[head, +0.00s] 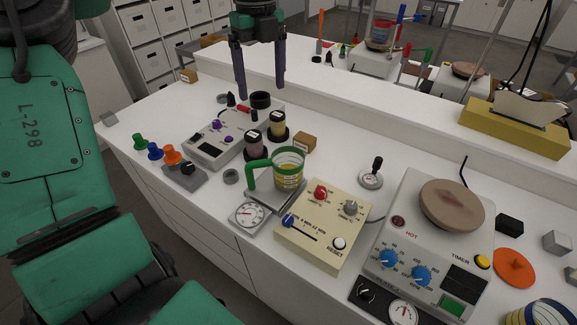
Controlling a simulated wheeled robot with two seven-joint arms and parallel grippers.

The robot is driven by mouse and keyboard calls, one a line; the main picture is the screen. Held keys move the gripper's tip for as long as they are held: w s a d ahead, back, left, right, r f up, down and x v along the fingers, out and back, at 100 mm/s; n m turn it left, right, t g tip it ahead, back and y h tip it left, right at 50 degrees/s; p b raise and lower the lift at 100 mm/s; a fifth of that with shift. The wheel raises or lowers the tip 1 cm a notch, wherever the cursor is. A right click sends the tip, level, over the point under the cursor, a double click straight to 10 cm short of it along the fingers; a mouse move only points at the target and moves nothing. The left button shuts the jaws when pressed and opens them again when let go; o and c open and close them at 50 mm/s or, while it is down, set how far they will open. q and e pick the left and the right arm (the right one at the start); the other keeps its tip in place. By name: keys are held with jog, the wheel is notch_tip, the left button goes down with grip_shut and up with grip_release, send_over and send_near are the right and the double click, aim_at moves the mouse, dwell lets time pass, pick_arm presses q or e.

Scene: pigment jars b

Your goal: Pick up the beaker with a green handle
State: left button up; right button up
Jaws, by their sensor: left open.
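The beaker with a green handle (289,177) is a clear cup with a green rim and yellowish contents. It stands upright on a small scale-like device with a round dial, near the middle of the bench. Its green handle points left. My left gripper (262,92) hangs fingers down, above and behind the beaker, over the grey control box and apart from the beaker. Its two dark fingers are spread with nothing between them. My right gripper is not in view.
Two dark jars (254,146) stand just behind the beaker, close to it. A cream control box (322,232) with knobs sits at its right front. A small brown block (304,143) is behind it. A hot plate (452,205) stands farther right. Coloured pegs (172,155) are at left.

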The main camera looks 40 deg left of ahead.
pick_arm(q)
notch_tip(320, 180, down, 3)
jog(key=b, duration=0.2)
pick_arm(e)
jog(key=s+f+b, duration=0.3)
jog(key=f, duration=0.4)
pick_arm(q)
jog(key=p, duration=0.1)
send_over(266, 163)
notch_tip(266, 163, down, 8)
notch_tip(266, 163, down, 9)
jog(key=p, duration=0.3)
jog(key=shift+r+p, duration=0.2)
jog(key=shift+p, duration=0.15)
jog(key=shift+f, duration=0.25)
grip_shut()
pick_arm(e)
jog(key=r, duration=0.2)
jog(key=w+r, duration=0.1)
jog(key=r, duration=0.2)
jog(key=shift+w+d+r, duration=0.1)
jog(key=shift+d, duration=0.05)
